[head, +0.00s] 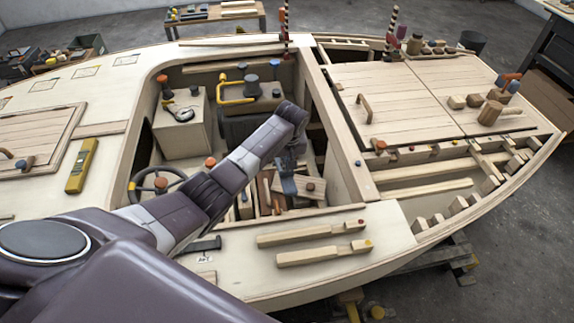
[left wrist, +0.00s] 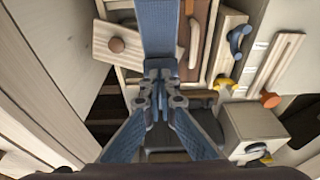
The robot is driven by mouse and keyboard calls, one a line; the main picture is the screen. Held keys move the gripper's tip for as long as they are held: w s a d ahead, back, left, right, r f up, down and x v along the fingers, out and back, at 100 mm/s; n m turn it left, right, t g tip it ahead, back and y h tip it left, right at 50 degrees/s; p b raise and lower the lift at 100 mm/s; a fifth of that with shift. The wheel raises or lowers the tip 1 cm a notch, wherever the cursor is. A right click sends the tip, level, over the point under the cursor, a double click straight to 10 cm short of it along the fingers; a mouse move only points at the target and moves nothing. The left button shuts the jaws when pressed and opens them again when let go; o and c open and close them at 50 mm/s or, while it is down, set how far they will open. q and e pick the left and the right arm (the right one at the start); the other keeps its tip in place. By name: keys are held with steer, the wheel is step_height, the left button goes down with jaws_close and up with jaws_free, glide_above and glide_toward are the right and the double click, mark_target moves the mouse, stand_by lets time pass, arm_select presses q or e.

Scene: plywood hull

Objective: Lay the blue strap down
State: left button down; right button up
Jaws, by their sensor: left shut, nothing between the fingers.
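The blue strap (left wrist: 155,28) shows in the left wrist view as a flat band running from the top edge down to my fingertips. My left gripper (left wrist: 160,78) is shut at the lower visible end of the strap, with nothing held between its fingers. I cannot tell whether the fingertips touch the strap. In the head view, my left gripper (head: 288,172) reaches down into the open cockpit, over a pale board with a brown knob (head: 311,187). The strap is hard to tell apart from the gripper there. My right gripper is not in view.
A steering wheel (head: 156,187) and a pale box with a gauge (head: 183,131) stand left of the arm. The cockpit coaming (head: 335,125) rises to the right. Two wooden bars (head: 323,254) and a yellow tool (head: 82,166) lie on deck.

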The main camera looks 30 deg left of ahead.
mark_target(290, 187)
arm_select(q)
steer(key=shift+f, duration=0.1)
steer(key=shift+s+d+f, duration=0.1)
steer(key=shift+s, duration=0.05)
steer(key=shift+s+d+f+t+y+p, duration=0.2)
steer(key=shift+s+d+f+t+p, duration=0.15)
steer(key=shift+s+f+p, duration=0.25)
steer(key=shift+s+d+f+t+y+p, duration=0.25)
steer(key=shift+s+d+f+p, duration=0.1)
steer(key=shift+f+p, duration=0.3)
steer(key=f, duration=0.1)
steer(key=s+d+f, duration=0.1)
steer(key=f, duration=0.1)
steer(key=shift+s+f+b, duration=0.1)
steer(key=shift+s+b, duration=0.05)
steer(key=shift+b, duration=0.15)
steer(key=shift+s+d+f, duration=0.1)
steer(key=shift+d+f, duration=0.05)
steer(key=shift+f, duration=0.35)
steer(key=shift+r, duration=0.15)
